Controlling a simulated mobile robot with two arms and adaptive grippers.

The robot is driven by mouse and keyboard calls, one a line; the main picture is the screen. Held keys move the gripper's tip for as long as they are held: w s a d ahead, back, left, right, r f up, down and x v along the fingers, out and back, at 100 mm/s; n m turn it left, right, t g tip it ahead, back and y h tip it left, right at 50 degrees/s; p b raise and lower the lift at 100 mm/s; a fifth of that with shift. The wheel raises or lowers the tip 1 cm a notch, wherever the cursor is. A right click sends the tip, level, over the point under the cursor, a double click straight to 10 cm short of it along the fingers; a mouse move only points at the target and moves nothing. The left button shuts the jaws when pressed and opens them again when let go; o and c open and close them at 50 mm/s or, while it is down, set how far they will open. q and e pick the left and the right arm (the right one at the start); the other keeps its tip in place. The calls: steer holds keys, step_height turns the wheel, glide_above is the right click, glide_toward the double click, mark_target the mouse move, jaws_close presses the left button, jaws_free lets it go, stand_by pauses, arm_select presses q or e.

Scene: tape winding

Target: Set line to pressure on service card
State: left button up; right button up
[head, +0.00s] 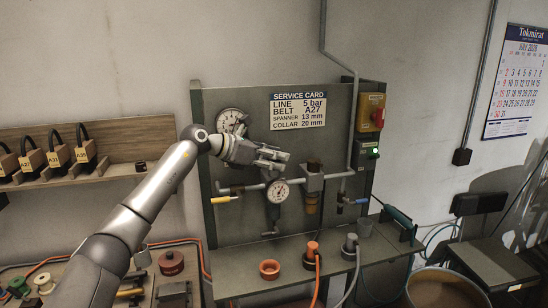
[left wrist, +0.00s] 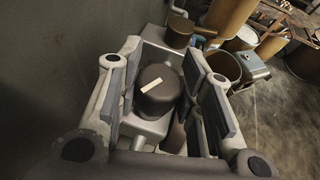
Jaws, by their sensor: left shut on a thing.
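The service card (head: 298,111) on the dark panel reads LINE 5 bar, BELT A27, SPANNER 13 mm, COLLAR 20 mm. A round white gauge (head: 278,192) sits on the air line below it; its reading is too small to tell. My left gripper (head: 274,157) is just above the gauge, over the regulator (head: 273,215). In the left wrist view, a dark round knob (left wrist: 159,92) with a white mark is between my left gripper's fingers (left wrist: 165,88), which are shut on it. In the head view the gripper hides the knob. My right gripper is not in view.
A larger dial (head: 231,121) is behind my left wrist. A yellow-handled valve (head: 222,199) is left of the gauge, and a filter unit (head: 312,180) stands close right. Cups and hoses crowd the bench (head: 245,287) below.

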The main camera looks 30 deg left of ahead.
arm_select(q)
steer(key=shift+f, duration=0.1)
steer(key=o, duration=1)
steer(key=shift+o, duration=0.2)
steer(key=v, duration=1.2)
stand_by(0.3)
